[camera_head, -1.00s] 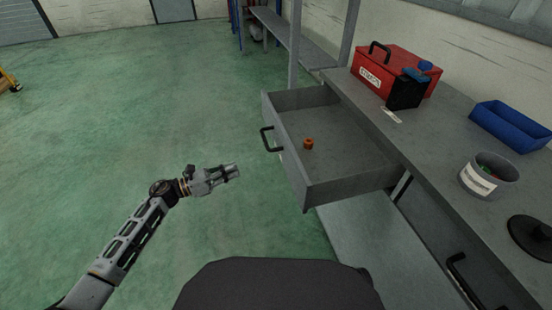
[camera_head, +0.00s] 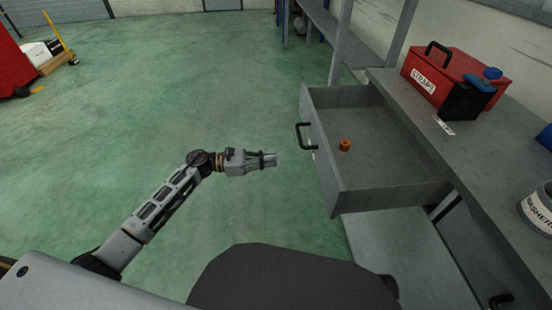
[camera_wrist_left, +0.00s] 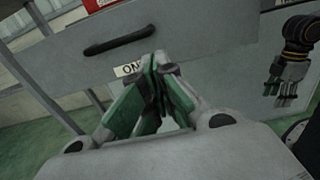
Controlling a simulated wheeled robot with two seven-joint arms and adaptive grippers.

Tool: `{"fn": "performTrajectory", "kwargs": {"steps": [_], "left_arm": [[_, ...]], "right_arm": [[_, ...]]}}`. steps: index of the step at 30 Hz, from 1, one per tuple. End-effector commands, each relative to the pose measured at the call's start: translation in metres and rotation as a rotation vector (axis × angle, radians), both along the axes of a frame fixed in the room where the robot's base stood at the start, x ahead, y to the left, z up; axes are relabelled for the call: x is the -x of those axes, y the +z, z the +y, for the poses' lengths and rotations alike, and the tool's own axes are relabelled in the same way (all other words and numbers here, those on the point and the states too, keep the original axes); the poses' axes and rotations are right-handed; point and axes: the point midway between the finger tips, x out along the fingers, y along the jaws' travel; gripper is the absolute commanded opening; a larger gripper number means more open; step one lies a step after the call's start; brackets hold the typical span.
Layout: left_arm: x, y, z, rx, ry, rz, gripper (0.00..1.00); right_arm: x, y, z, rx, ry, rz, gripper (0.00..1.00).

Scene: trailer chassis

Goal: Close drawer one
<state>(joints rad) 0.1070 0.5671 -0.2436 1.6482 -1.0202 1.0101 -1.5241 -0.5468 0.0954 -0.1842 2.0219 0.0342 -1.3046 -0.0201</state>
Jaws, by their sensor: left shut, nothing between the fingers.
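The grey drawer (camera_head: 322,165) is pulled well out of the workbench. Its black handle (camera_head: 306,136) is on the front panel, and an orange ring-like part (camera_head: 345,145) lies inside. My left gripper (camera_head: 275,159) is shut and empty, apart from the drawer front and to its left. In the left wrist view, the shut fingers (camera_wrist_left: 156,62) point at a drawer front (camera_wrist_left: 190,35) with a dark handle (camera_wrist_left: 118,42) and a label (camera_wrist_left: 128,70) beginning "ON", partly hidden by the fingers. In that view, a second gripper (camera_wrist_left: 285,92) shows at the right; its finger state is unclear.
The workbench (camera_head: 480,150) carries a red toolbox (camera_head: 455,75) and a grey washers tub (camera_head: 538,208). A second black handle (camera_head: 500,300) shows low at the right. A bench post (camera_head: 343,45) stands behind the drawer.

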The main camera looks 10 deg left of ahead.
Motion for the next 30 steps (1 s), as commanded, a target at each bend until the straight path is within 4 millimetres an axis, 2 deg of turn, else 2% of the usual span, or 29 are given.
{"fn": "performTrajectory", "kwargs": {"steps": [21,30], "left_arm": [[-0.028,0.001,-0.087,0.002,-0.002,-0.001,0.0],[-0.037,0.001,-0.116,0.002,-0.001,-0.001,0.0]], "right_arm": [[-0.002,0.003,0.001,-0.003,0.001,-0.008,0.52],[-0.001,0.003,0.001,-0.003,0.001,-0.006,0.52]]}}
